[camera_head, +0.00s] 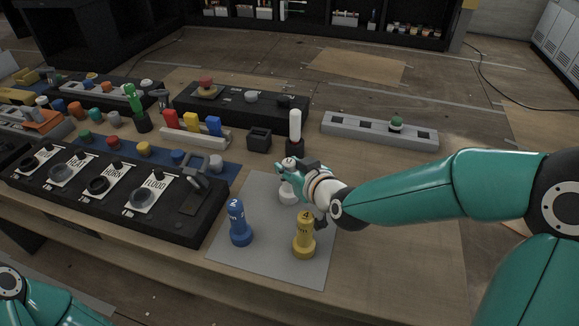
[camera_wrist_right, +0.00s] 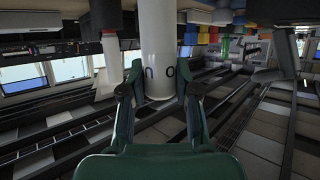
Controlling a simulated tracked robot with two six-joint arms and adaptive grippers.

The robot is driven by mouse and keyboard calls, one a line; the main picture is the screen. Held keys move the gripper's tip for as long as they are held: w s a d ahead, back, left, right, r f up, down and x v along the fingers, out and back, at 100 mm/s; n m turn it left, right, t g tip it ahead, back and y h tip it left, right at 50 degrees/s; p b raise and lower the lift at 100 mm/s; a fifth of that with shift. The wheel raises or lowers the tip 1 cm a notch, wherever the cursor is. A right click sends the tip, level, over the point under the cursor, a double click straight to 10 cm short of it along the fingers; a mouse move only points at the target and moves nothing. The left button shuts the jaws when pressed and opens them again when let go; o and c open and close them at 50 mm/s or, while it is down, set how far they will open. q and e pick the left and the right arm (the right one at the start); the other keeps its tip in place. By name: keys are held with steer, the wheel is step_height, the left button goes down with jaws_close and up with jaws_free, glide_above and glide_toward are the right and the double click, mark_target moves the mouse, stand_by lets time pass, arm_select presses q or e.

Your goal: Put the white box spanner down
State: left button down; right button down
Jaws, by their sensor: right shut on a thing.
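The white box spanner (camera_head: 288,196) is upright over the back part of the grey mat (camera_head: 262,262). My right gripper (camera_head: 286,177) is shut around its shaft from the right and hides part of it. In the right wrist view the white shaft (camera_wrist_right: 158,40) with dark lettering sits between both fingers. Its wide foot is at or just above the mat; I cannot tell if it touches. A blue box spanner marked 2 (camera_head: 239,222) and a yellow one marked 4 (camera_head: 304,236) stand upright on the mat. My left gripper is out of view.
A black switch panel (camera_head: 110,190) lies left of the mat. Behind the mat stand a small black box (camera_head: 259,139) and a white-handled item (camera_head: 295,126) in a dark base. A grey slotted rail (camera_head: 360,132) lies farther back. The mat's front middle is clear.

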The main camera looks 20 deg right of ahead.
steer(key=c, duration=0.8)
jaws_free()
steer(key=shift+c, duration=0.2)
steer(key=v, duration=1.2)
steer(key=shift+r, duration=0.1)
